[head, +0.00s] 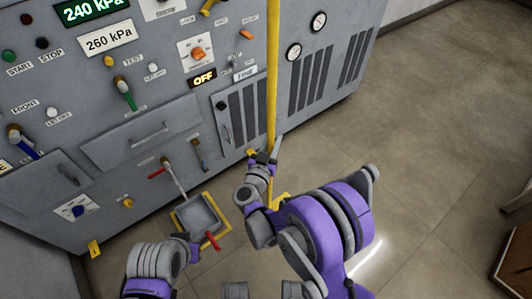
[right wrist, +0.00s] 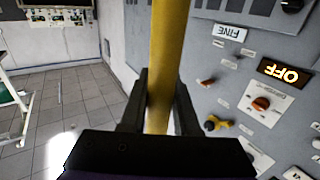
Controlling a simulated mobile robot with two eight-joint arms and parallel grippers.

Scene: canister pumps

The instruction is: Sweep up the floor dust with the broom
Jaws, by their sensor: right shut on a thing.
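The broom's yellow pole (head: 272,75) stands nearly upright in front of the machine. My right gripper (head: 265,158) is shut around the pole, which also shows between the two dark fingers in the right wrist view (right wrist: 165,65). I cannot make out any dust on the floor.
The grey machine (head: 145,90), with knobs, levers and gauges, fills the left and back. The pan lies inside a yellow floor outline near its base. Tiled floor (head: 425,130) is clear to the right. A brown wooden thing (head: 515,260) stands at the right edge.

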